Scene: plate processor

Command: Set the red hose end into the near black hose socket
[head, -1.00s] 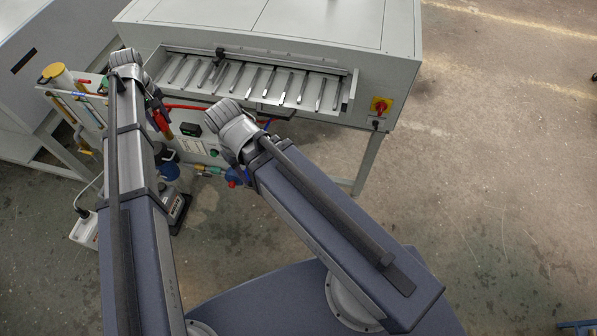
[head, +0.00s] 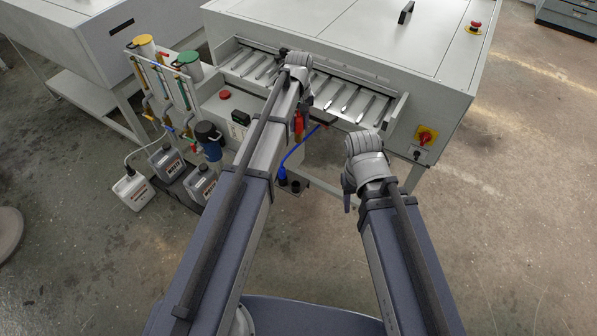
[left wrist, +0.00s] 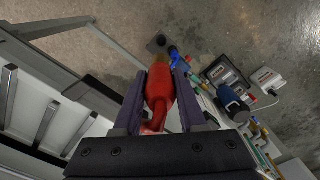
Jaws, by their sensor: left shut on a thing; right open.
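The red hose end (left wrist: 158,88) is between the two fingers of my left gripper (left wrist: 160,75), which is shut on it. In the head view the red hose end (head: 299,122) shows just right of my left forearm, under the machine's front. Two dark hose sockets stand below it, near the floor. One socket (head: 297,187) looks empty and also shows in the left wrist view (left wrist: 157,44), apart from and beyond the red end's tip. The other holds the blue hose end (head: 282,172). My right gripper (head: 348,200) is mostly hidden by its wrist, open, away from the sockets.
The grey machine (head: 340,45) with a slatted tray (head: 340,100) fills the back. The floor between my arms is largely clear.

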